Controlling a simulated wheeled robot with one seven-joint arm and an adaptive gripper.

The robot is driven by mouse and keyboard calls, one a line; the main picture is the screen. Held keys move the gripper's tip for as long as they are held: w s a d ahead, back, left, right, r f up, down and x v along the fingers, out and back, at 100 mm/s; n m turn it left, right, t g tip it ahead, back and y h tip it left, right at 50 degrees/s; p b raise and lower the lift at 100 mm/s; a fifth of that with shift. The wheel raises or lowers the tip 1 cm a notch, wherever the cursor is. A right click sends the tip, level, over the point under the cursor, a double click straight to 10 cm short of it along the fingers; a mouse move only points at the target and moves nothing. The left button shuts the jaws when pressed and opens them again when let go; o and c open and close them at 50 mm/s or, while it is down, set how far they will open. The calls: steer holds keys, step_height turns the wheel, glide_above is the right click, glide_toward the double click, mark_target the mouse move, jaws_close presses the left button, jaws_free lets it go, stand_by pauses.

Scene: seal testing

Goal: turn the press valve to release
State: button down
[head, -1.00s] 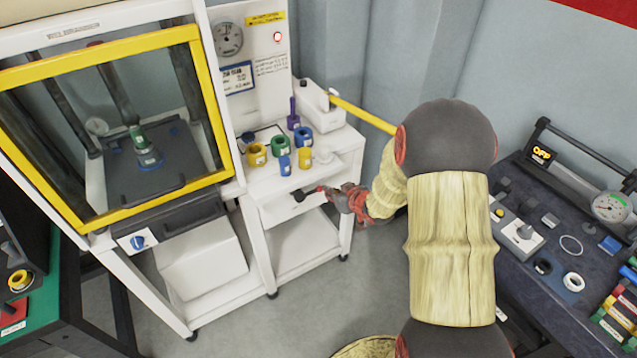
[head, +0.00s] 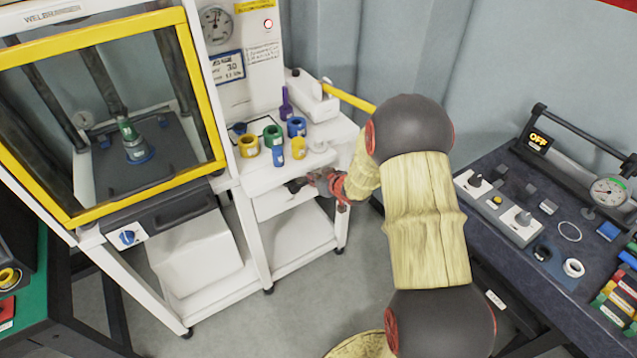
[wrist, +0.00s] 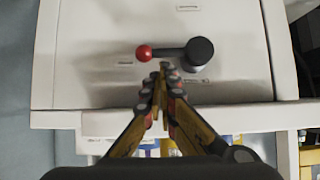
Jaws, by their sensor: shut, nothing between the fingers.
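The press valve shows in the wrist view as a dark round hub (wrist: 200,52) with a short dark lever ending in a red ball (wrist: 145,53). The lever lies level, with the ball to the left. My gripper (wrist: 161,72) is shut and empty, its tips just below the lever, between ball and hub in the picture. I cannot tell whether they touch it. In the head view the valve hub (head: 295,187) sits on the white cabinet's front, and my gripper (head: 312,180) is right beside it, covering the red ball.
Several coloured rings and cups, including a green one (head: 273,136), stand on the white cabinet top (head: 262,183) above the valve. The yellow-framed press chamber (head: 213,110) stands to the left. A dark bench (head: 545,205) with a gauge and parts is at the right.

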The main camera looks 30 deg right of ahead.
steer(key=shift+x, duration=1)
steer(key=shift+d+p, duration=0.15)
steer(key=shift+p, duration=0.25)
steer(key=shift+d+f+m+y+p, duration=0.35)
steer(key=shift+f+m+y+p, duration=0.3)
steer(key=shift+p, duration=1.55)
step_height(320, 180, down, 9)
steer(key=a+m+t+y, duration=0.2)
steer(key=m+y, duration=0.6)
steer(key=m, duration=0.1)
steer(key=shift+r+t, duration=0.15)
steer(key=shift+t, duration=0.25)
steer(key=shift+a+y, duration=0.25)
steer(key=shift+a, duration=0.1)
